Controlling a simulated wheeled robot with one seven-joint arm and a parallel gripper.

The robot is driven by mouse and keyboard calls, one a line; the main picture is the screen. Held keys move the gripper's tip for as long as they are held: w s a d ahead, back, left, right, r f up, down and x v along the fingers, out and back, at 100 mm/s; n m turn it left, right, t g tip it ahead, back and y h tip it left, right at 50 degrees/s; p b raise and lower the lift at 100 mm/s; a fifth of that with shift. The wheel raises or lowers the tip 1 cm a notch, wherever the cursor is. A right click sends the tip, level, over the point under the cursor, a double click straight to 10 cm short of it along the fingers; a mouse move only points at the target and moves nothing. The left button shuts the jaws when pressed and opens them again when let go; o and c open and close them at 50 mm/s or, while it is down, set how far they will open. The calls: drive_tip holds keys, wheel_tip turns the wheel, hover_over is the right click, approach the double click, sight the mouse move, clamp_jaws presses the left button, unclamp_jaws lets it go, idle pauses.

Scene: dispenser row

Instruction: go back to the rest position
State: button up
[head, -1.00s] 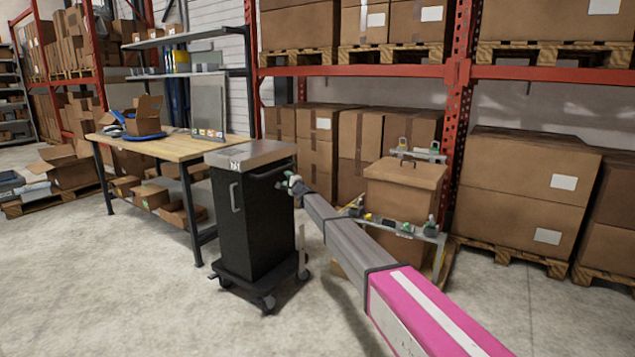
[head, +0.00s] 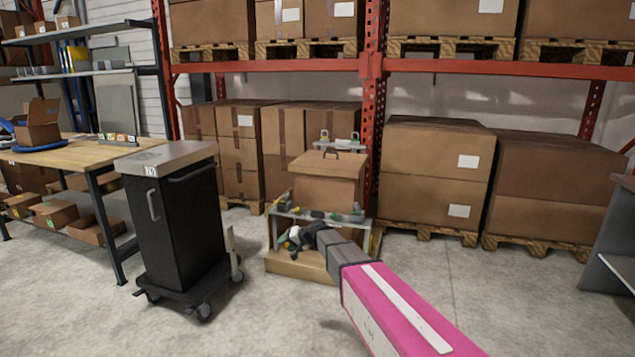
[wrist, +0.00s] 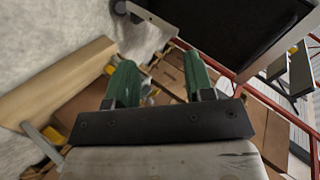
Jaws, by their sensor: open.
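My gripper (wrist: 160,78) shows two green fingers standing apart in the wrist view, with nothing between them. In the head view my gripper (head: 298,236) is small and partly hidden by my pink and grey arm. It appears in front of the low metal stand (head: 345,222), which carries a brown box (head: 325,180) with a dark handle. I cannot tell whether it touches the stand.
A black wheeled cart (head: 183,225) stands left of my arm. A wooden workbench (head: 85,154) is further left, with an open carton on it. Pallet racking with large boxes (head: 435,165) lines the back. A grey edge (head: 602,245) stands far right. Front floor is clear.

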drive_tip(key=s+d+f+g+h, duration=0.2)
drive_tip(key=s+d+h, duration=0.3)
drive_tip(key=s+d, duration=1)
drive_tip(key=s+d+f+g+h, duration=0.2)
drive_tip(key=s+d+f+h, duration=0.2)
drive_tip(key=s+d, duration=1.1)
drive_tip(key=shift+s+d+f+g+h, duration=0.3)
drive_tip(key=shift+d+g+h, duration=0.1)
drive_tip(key=shift+d+h, duration=0.35)
